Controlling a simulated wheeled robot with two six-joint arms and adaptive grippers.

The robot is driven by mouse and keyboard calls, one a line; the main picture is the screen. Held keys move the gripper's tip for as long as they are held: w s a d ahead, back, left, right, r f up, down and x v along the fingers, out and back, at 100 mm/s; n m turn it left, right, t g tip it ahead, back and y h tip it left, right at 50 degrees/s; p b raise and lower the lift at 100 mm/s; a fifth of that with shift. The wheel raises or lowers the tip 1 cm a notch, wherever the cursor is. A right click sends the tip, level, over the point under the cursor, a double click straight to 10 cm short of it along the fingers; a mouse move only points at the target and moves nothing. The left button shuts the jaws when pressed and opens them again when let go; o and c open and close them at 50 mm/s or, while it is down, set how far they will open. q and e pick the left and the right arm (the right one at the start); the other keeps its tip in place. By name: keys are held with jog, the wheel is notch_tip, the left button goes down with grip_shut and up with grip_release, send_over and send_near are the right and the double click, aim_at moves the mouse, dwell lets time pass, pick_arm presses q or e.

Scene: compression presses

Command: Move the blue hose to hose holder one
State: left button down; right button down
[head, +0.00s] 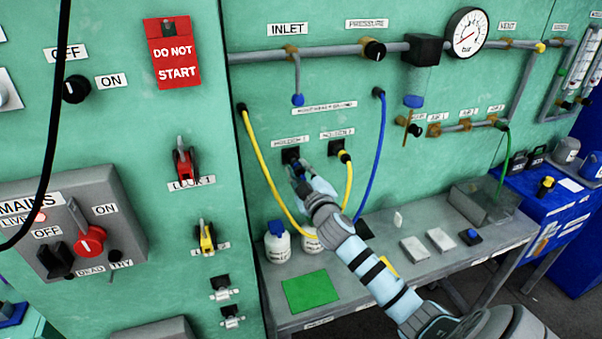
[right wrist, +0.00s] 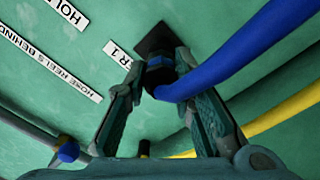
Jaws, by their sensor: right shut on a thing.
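The blue hose (head: 381,137) hangs from a fitting on the green wall panel and loops down behind my right arm. Its other end is between the fingers of my right gripper (head: 299,170), which is shut on it. In the right wrist view, the blue hose (right wrist: 235,60) bends into a dark end piece gripped by my right gripper (right wrist: 157,85). That end is at the black square plate of hose holder one (right wrist: 156,40); I cannot tell how deep it sits. My left gripper is not in view.
A yellow hose (head: 258,155) loops from the panel to hose holder two (head: 336,147), close right of my gripper. A grey bench (head: 355,290) below carries white bottles, a green mat (head: 310,291) and small blocks. A pipe (head: 330,51) with a gauge (head: 466,31) runs above.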

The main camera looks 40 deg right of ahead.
jog(key=shift+x, duration=0.95)
jog(key=c, duration=1.3)
grip_release()
jog(key=v, duration=1.2)
